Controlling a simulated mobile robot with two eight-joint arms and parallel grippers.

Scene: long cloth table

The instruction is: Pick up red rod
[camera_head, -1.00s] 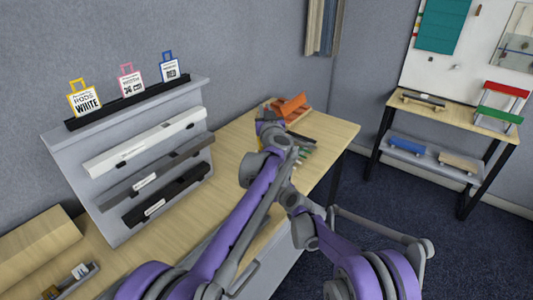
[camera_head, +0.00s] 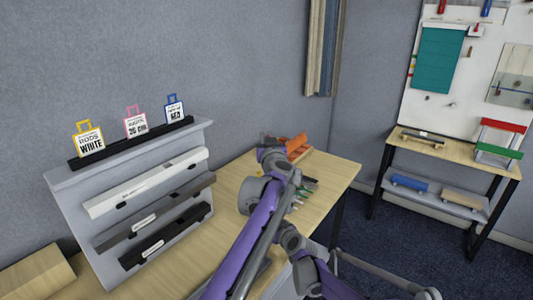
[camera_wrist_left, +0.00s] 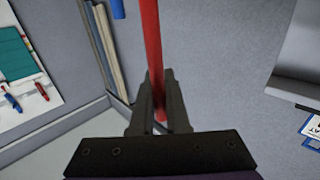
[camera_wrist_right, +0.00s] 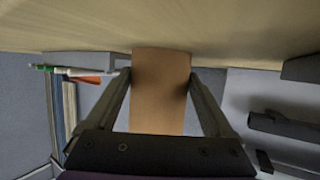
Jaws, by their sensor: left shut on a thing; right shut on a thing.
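The red rod (camera_wrist_left: 151,35) shows in the left wrist view, running up from between the fingers of my left gripper (camera_wrist_left: 158,90). The gripper is shut on it, and the rod reaches past the top edge of the picture. I cannot pick out the rod in the head view, where the left arm's links cover much of the area by the table's far end. My right gripper (camera_wrist_right: 160,80) is shut on a tan block (camera_wrist_right: 160,105) in the right wrist view. That block is not clearly seen in the head view.
A wooden table (camera_head: 335,172) carries a grey stepped rack (camera_head: 80,215) with white, grey and black bars and several tags. An orange object (camera_head: 297,147) and small tools lie at its far end. A second table (camera_head: 455,155) stands at right before a pegboard (camera_head: 510,30).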

